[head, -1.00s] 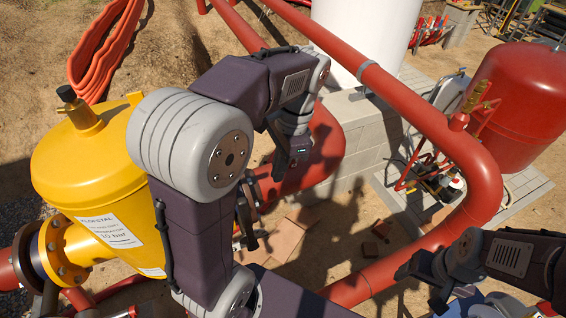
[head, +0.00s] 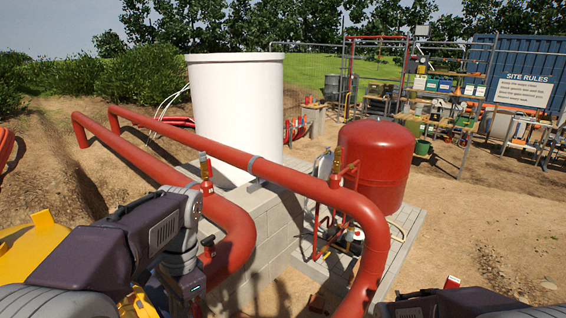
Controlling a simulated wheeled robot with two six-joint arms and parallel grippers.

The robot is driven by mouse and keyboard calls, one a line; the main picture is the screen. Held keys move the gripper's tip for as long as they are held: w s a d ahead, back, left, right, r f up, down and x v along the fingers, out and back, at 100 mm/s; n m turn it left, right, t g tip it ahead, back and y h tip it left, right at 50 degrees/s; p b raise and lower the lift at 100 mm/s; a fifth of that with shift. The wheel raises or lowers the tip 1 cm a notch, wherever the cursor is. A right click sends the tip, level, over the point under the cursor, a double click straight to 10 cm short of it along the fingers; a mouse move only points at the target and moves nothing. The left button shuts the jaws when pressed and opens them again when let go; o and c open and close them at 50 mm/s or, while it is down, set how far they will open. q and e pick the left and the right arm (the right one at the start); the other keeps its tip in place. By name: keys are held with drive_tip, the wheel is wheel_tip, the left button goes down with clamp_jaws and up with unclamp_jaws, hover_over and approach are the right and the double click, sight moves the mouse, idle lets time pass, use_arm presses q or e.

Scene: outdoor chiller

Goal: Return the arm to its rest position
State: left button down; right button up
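My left arm (head: 110,245) comes in at the lower left, bent, with its wrist (head: 182,250) pointing down beside the red pipe. The fingers of my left gripper are out of view below the bottom edge. Only the upper part of my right arm (head: 470,304) shows at the bottom right. Its gripper is not in view either. I see nothing held by either arm.
Red pipes (head: 290,178) run close in front of both arms. A yellow vessel (head: 35,248) is partly hidden at the left. A white tank (head: 236,110) stands on grey blocks (head: 275,235). A red tank (head: 375,165) stands right of it. Open dirt (head: 500,235) lies at the right.

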use_arm(q)
wheel_tip(320, 180, down, 32)
drive_tip(key=s+d+n+t+h+b, duration=0.1)
drive_tip(key=s+d+n+t+b, duration=0.1)
drive_tip(key=n+b, duration=0.6)
drive_tip(key=d+t+b, duration=0.1)
drive_tip(key=b, duration=0.5)
drive_tip(key=shift+s+h+b, duration=0.2)
drive_tip(key=shift+h+b, duration=0.15)
drive_tip(key=shift+h, duration=0.05)
use_arm(e)
wheel_tip(320, 180, down, 16)
drive_tip(key=w, duration=0.1)
drive_tip(key=shift+w+f, duration=0.2)
drive_tip(key=shift+w, duration=0.2)
use_arm(q)
drive_tip(key=shift+w, duration=0.15)
use_arm(e)
drive_tip(key=shift+w, duration=0.15)
